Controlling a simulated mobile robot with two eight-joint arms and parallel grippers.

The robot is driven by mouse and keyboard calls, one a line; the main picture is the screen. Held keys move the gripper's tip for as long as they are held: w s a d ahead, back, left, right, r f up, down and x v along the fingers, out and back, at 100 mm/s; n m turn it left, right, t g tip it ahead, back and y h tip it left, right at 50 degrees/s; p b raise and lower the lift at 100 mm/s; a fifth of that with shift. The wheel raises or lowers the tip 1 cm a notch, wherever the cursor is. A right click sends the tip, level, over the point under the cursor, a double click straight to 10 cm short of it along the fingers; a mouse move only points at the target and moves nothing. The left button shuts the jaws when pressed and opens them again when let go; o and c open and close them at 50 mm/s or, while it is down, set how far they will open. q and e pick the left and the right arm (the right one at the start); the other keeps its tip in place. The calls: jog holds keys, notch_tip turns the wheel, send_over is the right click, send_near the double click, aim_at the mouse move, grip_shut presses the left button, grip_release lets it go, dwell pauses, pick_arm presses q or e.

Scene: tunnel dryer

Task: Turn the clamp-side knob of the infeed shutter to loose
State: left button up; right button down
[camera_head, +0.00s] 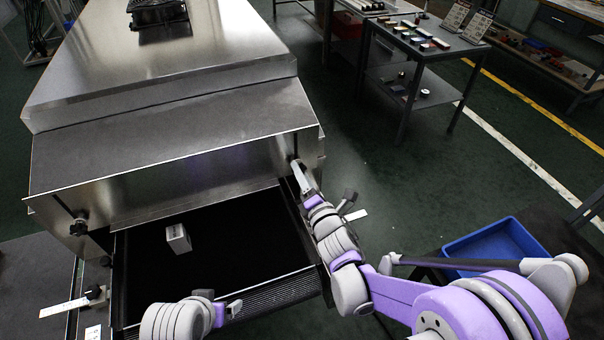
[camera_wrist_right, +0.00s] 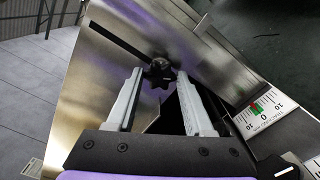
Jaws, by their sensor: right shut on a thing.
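The infeed shutter (camera_head: 190,180) is a bare metal plate across the dryer's mouth. Its right-hand knob is a dark lobed knob (camera_wrist_right: 160,70) at the end of a dark slot in the wrist view. My right gripper (camera_wrist_right: 159,73) has a finger on each side of this knob and is shut on it; in the head view the gripper (camera_head: 297,165) largely hides it. Another dark knob (camera_head: 78,227) sits at the shutter's left end, with no gripper near it. My left gripper (camera_head: 228,308) is low over the belt's front edge, away from both knobs; its jaw opening is unclear.
A pale box (camera_head: 178,238) stands on the black belt (camera_head: 225,250). Scale plates stick out at both sides, one at left (camera_head: 64,308) and one at right (camera_wrist_right: 262,112). A blue tray (camera_head: 497,245) lies at right. A parts table (camera_head: 410,50) stands farther back.

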jog(key=shift+n, duration=0.6)
jog(key=shift+c, duration=1.4)
grip_release()
jog(key=b+v, duration=0.1)
jog(key=v, duration=1)
jog(key=shift+w+d+r, duration=0.1)
